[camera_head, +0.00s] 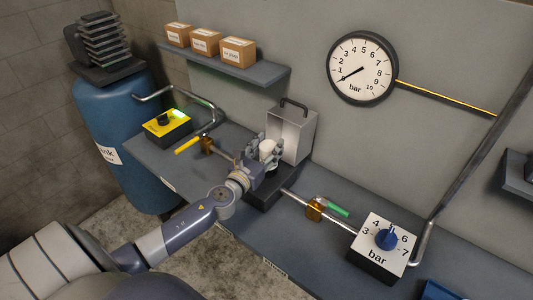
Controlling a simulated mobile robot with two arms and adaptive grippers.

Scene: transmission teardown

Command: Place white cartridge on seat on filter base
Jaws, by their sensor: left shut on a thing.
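The white cartridge (268,149) is a small pale cylinder in the middle of the bench. My left gripper (264,156) comes in from the lower left and is shut on it, with the fingers on its left side. The cartridge looks upright, above a dark filter base (266,193). The seat is hidden behind the gripper, so I cannot tell whether the cartridge touches it. My right gripper is not in view.
A grey metal housing with a handle (294,133) stands close behind the cartridge. Pipes with a yellow-handled valve (189,144) and a green-handled valve (335,210) run on either side. A pressure dial box (385,241) stands at right. A shelf (225,65) holds boxes above.

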